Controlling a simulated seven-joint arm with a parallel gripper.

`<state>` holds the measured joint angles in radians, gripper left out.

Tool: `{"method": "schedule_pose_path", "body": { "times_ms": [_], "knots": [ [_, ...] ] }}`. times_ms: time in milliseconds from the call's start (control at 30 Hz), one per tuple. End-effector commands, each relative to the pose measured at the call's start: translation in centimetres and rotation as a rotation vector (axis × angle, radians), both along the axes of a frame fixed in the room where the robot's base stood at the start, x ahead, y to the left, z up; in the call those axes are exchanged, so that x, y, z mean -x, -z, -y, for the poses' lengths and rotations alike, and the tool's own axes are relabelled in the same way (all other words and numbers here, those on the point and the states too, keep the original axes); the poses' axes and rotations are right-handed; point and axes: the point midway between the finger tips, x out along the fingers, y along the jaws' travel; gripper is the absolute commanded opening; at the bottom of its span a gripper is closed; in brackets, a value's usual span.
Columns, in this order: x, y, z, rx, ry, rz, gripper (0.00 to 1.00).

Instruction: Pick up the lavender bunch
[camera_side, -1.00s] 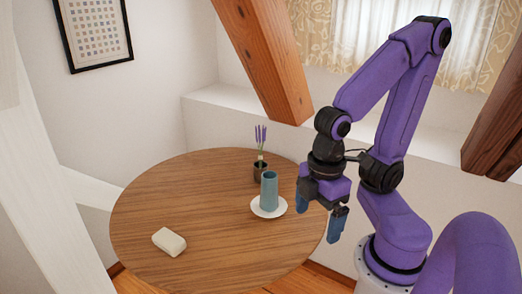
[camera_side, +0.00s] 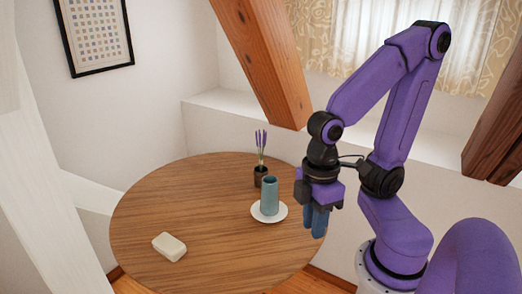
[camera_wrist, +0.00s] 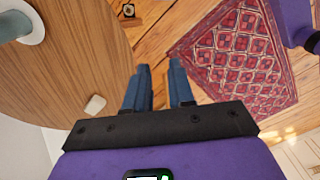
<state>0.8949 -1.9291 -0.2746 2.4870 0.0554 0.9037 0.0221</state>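The lavender bunch (camera_side: 261,143) stands upright, with purple tips and thin green stems, in a small dark pot (camera_side: 260,171) near the far right of the round wooden table. The wrist view does not show it. My gripper (camera_side: 315,233) hangs pointing down at the table's right edge, to the right of the lavender and apart from it. In the wrist view my gripper (camera_wrist: 160,68) shows two blue fingers with an empty gap between them, so it is open, over the table's edge and the floor.
A blue-grey cup (camera_side: 269,195) on a white saucer (camera_side: 258,218) stands between my gripper and the pot. A white block (camera_side: 169,246) lies at the table's front left. The table's (camera_side: 190,200) middle is clear. A red rug (camera_wrist: 237,50) covers the floor beyond.

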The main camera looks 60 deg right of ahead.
Motion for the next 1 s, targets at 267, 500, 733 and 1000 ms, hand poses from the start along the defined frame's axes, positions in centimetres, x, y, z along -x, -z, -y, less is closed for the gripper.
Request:
{"method": "schedule_pose_path", "body": {
  "times_ms": [267, 500, 733, 1000],
  "knots": [
    [-5.0, 0.8, -1.4, -0.098, 0.627, -0.189, 0.23],
    [-12.0, 1.4, -0.8, -0.226, 1.219, -0.34, 0.23],
    [-19.7, 2.3, 3.2, -0.384, 1.79, -0.471, 0.23],
    [-27.5, 3.9, 13.1, -0.631, 2.455, -0.614, 0.23]
  ]
}}
